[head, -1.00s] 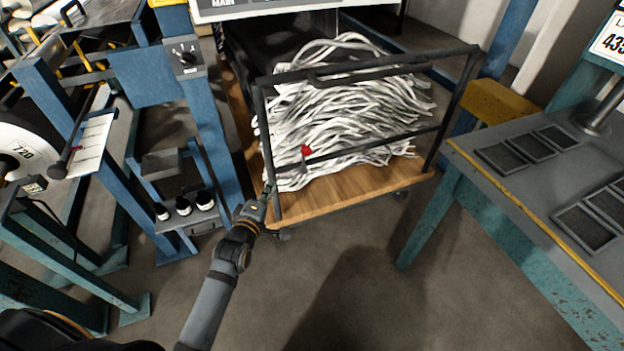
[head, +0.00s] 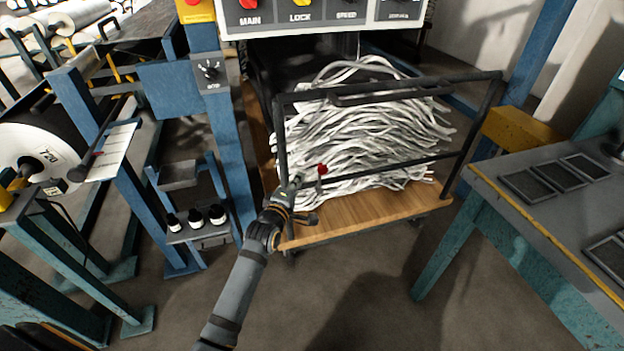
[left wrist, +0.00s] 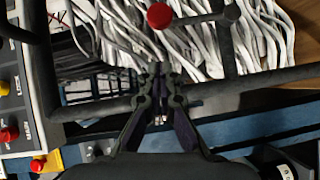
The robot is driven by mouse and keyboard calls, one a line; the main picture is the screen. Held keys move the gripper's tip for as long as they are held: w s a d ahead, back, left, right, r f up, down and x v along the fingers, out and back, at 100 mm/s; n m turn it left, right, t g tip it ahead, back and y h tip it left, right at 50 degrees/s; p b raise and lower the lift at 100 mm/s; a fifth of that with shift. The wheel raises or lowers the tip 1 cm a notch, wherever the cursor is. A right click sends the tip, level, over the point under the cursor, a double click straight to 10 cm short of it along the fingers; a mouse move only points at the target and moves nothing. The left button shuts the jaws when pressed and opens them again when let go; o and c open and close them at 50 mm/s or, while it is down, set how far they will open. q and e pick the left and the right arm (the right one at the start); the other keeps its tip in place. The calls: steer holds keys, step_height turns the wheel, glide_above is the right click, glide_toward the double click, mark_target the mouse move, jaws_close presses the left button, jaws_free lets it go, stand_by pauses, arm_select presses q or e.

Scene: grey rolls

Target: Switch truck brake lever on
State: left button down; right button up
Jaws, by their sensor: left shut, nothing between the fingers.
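The truck is a wheeled cart with a wooden deck (head: 370,215) and a black rail frame (head: 447,157), loaded with white strips (head: 365,130). Its brake lever shows as a red ball knob (head: 322,170) at the near rail. In the left wrist view the red knob (left wrist: 160,16) sits on a short dark arm running right to a round pivot. My left gripper (head: 294,184) is shut and empty, just left of and below the knob and apart from it. Its closed fingertips (left wrist: 160,75) overlap a dark rail; contact is unclear. My right gripper is out of view.
A control panel (head: 330,18) overhangs the cart's back. A blue post (head: 222,130) stands close on the left. A grey-topped table (head: 560,205) with black trays (head: 557,173) is on the right. The floor (head: 345,290) before the cart is clear.

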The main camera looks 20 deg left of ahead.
arm_select(q)
steer(key=w+d, duration=0.1)
steer(key=w, duration=0.1)
steer(key=w+d, duration=0.1)
steer(key=d, duration=0.1)
steer(key=shift+w+f+b, duration=0.3)
steer(key=shift+w+f, duration=0.1)
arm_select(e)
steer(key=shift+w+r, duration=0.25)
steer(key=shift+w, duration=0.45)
